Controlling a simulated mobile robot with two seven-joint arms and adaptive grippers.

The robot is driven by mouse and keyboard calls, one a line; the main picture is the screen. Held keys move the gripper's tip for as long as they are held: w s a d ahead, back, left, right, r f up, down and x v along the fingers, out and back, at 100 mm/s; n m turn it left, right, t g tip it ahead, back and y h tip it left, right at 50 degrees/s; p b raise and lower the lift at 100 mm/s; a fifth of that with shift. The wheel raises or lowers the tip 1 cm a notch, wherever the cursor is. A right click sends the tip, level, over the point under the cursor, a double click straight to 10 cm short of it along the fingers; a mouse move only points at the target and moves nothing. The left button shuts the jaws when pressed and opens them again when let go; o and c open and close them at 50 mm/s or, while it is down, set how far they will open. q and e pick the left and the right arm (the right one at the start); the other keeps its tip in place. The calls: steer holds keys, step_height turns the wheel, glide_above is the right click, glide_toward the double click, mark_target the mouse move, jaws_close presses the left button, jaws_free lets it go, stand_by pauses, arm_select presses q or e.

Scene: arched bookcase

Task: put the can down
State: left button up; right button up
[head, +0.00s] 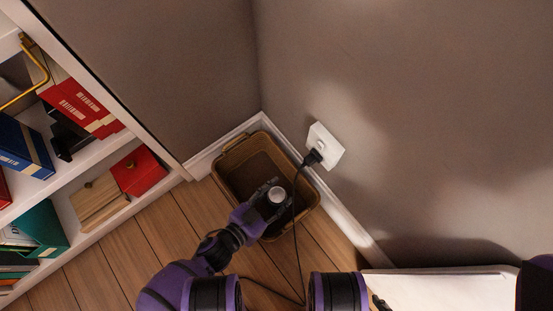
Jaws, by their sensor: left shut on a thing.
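The can (277,195) shows as a small round silvery-grey top. My left gripper (271,199) is shut on it and holds it over the brown bin (223,169), seen from above. The bin stands on the floor in the corner, and its inside looks empty where it shows. My gripper and wrist hide the lower side of the bin and most of the can. I cannot tell how high the can is above the bin's bottom.
A white outlet (328,143) with a black plug (312,157) is on the wall beside the bin. Its cord hangs down across the bin, close to my left gripper. A bookcase (153,147) with binders and boxes stands at the left. Wooden floor (150,240) is clear between them.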

arm_select(q)
steer(key=shift+f, duration=0.15)
steer(key=o, duration=1.5)
steer(key=shift+c, duration=0.2)
arm_select(e)
steer(key=shift+s+f, duration=0.1)
arm_select(q)
steer(key=shift+s+a+r, duration=0.1)
steer(key=shift+a+r, duration=0.05)
steer(key=shift+r, duration=0.05)
steer(key=p+v, duration=0.4)
steer(key=v, duration=0.7)
steer(key=shift+s+a+r+p, duration=0.2)
steer(key=shift+s+p, duration=0.05)
steer(key=shift+p, duration=0.05)
arm_select(e)
steer(key=v, duration=0.4)
